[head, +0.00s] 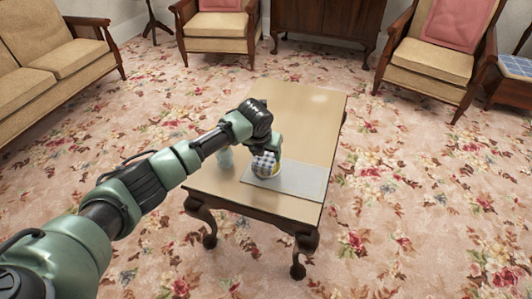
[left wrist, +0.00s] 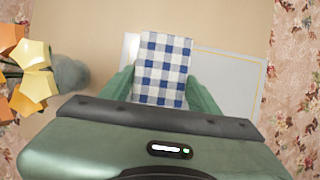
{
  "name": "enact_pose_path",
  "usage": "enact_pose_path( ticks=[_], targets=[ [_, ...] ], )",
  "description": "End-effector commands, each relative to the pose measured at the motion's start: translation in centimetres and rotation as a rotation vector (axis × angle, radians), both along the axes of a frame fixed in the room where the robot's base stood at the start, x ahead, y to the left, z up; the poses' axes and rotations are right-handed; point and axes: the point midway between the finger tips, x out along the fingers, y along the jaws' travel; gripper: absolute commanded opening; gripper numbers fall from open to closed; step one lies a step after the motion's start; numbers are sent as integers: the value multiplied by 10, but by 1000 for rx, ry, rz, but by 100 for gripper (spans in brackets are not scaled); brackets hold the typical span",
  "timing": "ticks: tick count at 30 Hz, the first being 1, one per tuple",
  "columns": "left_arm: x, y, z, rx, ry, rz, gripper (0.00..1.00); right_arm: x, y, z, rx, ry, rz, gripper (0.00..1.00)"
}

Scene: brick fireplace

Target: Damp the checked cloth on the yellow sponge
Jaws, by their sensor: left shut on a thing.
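The blue-and-white checked cloth (head: 264,162) is held low over the table by my left gripper (head: 262,150). In the left wrist view the cloth (left wrist: 162,62) is between the two green fingers of my left gripper (left wrist: 161,88), which are shut on it. The sponge is hidden in the left wrist view. My right gripper is in neither view.
A pale grey mat (head: 305,179) lies on the wooden table (head: 310,110) under the cloth. A small bluish vase (head: 225,158) stands left of the mat; yellow and orange flowers (left wrist: 33,82) show beside it in the left wrist view. The table's far part is clear.

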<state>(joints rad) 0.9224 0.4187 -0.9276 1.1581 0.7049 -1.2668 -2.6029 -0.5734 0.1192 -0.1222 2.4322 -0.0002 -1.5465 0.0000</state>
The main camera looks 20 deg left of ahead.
Motion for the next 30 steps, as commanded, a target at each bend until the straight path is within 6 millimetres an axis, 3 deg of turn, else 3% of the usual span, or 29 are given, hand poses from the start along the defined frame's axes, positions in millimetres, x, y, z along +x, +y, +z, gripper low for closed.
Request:
enact_pose_path(
  ticks=[30],
  targets=[
    [0, 0, -7, 0, 0, 0, 29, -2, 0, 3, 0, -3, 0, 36]
  ],
)
